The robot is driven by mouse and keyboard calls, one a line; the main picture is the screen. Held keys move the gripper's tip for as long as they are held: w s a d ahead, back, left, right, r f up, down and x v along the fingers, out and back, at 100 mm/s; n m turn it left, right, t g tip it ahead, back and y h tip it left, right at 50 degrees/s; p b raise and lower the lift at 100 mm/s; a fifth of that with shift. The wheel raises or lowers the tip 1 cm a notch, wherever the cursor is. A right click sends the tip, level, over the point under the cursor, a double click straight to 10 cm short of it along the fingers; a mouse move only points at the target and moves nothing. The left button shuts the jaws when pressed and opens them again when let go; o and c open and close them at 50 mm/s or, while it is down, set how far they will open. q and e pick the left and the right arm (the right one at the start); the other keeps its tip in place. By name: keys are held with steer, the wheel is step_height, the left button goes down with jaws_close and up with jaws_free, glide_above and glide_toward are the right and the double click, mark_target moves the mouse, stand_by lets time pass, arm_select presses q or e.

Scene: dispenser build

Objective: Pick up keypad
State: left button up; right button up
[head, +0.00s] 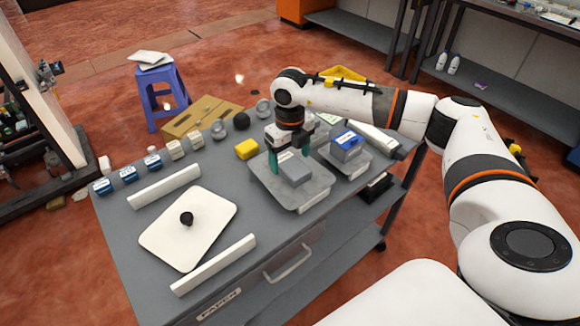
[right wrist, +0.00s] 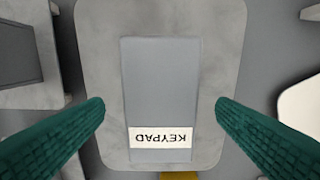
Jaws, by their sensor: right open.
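The keypad (right wrist: 160,85) is a flat grey block with a white KEYPAD label, lying on a grey tray (right wrist: 224,50). In the head view the keypad (head: 295,171) sits on the tray (head: 312,191) near the back right of the cart. My right gripper (head: 286,171) is open over the tray, its green fingers on either side of the keypad. In the right wrist view the fingers of my right gripper (right wrist: 160,110) stand apart from the keypad, with a gap on both sides. My left gripper is not in view.
A second grey tray (head: 361,166) with a blue-topped block (head: 345,141) stands to the right. A yellow block (head: 246,149) lies left of the keypad tray. A white plate with a black knob (head: 187,218) and two white bars (head: 214,264) lie at the front left.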

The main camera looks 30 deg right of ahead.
steer(key=shift+f, duration=0.75)
steer(key=shift+f, duration=0.25)
steer(key=shift+c, duration=0.3)
steer(key=c, duration=1.1)
